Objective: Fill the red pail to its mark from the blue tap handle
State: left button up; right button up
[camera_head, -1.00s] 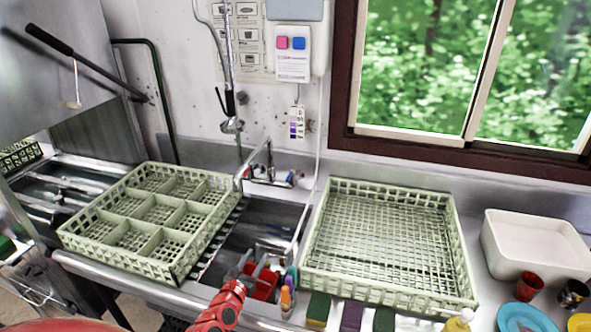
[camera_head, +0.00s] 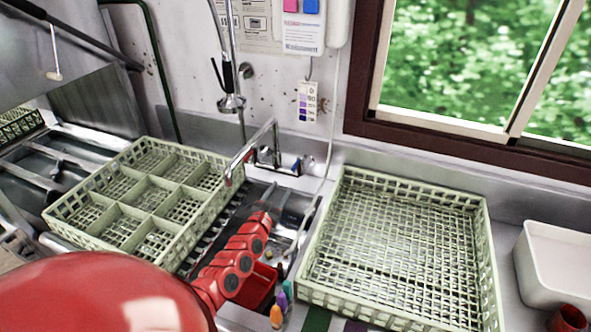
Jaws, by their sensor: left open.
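The red pail (camera_head: 257,287) sits low in the sink, partly hidden behind my left arm. Its mark and its water level cannot be made out. The tap's spout (camera_head: 250,152) reaches out over the sink, and no stream of water shows. The small blue tap handle (camera_head: 297,167) is at the right of the tap's base by the wall. My left arm crosses above the pail. Its grey gripper (camera_head: 281,198) is open, a little below and in front of the blue handle, apart from it as far as I can see. My right gripper is out of view.
Green dish racks stand left (camera_head: 150,240) and right (camera_head: 345,240) of the sink. A spray hose (camera_head: 230,95) hangs on the wall above. Several coloured bottles (camera_head: 277,316) stand at the sink's front right. A white tub (camera_head: 548,262) is at far right.

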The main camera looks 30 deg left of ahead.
aim_at(295, 165)
pick_arm(q)
jog(key=b+x, duration=0.7)
jog(key=x, duration=0.5)
jog(key=shift+w+a+f, duration=0.1)
jog(key=shift+w, duration=0.15)
jog(key=shift+w+b, duration=0.3)
grip_shut()
dwell(1.0)
